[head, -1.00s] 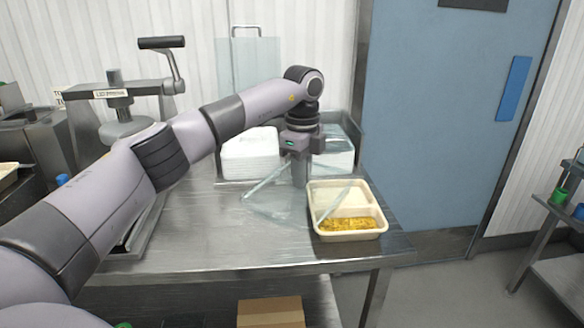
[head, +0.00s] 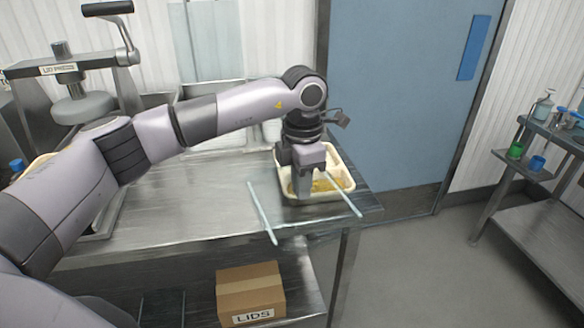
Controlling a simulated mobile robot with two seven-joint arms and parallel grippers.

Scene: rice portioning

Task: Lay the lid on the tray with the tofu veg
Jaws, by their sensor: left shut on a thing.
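The tray (head: 346,166) is cream-coloured, with yellow-brown food (head: 328,184) in its front compartment. It stands near the right end of the steel table, partly hidden by my left gripper. My left gripper (head: 306,192) points down and is shut on a clear lid (head: 263,214). The lid shows mainly by its pale side edges; one edge crosses in front of the tray, the other lies to its left. The lid overlaps the tray's front in the picture and reaches past it to the front left. I cannot tell whether they touch. My right gripper is not in view.
The steel table (head: 160,213) is clear to the left of the tray. A lid press (head: 82,105) stands at the back left. A cardboard box marked LIDS (head: 250,292) is on the lower shelf. A blue door (head: 405,90) is behind, and a side shelf (head: 540,150) is at right.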

